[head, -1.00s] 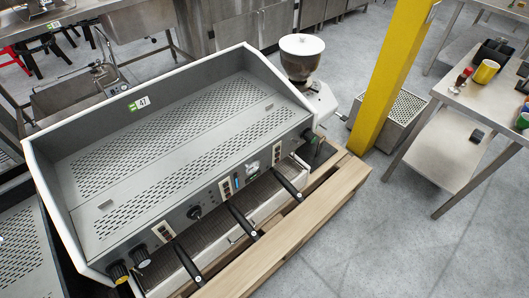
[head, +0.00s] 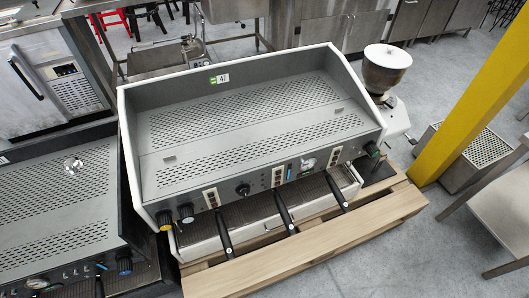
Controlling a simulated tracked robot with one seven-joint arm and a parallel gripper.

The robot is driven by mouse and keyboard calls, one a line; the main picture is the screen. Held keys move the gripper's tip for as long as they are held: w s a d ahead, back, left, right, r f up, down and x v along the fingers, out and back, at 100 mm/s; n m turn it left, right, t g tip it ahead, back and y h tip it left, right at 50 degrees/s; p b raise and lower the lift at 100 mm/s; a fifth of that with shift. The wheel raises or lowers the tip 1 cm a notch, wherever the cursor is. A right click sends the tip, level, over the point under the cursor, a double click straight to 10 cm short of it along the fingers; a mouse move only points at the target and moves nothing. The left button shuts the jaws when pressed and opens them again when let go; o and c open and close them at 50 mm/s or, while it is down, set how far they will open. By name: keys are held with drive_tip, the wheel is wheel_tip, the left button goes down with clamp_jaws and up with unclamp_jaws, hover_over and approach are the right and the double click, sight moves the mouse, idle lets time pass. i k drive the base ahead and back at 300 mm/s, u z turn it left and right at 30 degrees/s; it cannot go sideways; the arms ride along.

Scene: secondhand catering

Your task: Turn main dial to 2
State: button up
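A large grey espresso machine (head: 160,150) with white side edges and a perforated top stands in the middle of the head view on a wooden pallet. Its front panel carries a black round dial (head: 242,189) near the middle, which looks like the main dial; its markings are too small to read. Several other knobs sit on the panel, including a yellow-ringed one (head: 165,219) at the left end and a dark one (head: 186,212) beside it. Three black portafilter handles stick out below the panel. My gripper is not in view.
A wooden pallet (head: 385,213) juts out in front of the machine. A coffee grinder (head: 386,72), a yellow post (head: 475,100) and a steel table (head: 500,200) stand to the right. Grey floor (head: 420,260) is free at the front right.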

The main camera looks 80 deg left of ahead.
sight(242, 190)
drive_tip(key=u, duration=0.35)
drive_tip(key=i, duration=0.2)
drive_tip(key=u, duration=2.35)
drive_tip(key=k, duration=0.85)
drive_tip(key=u, duration=0.25)
drive_tip(key=i, duration=0.85)
drive_tip(key=z, duration=0.15)
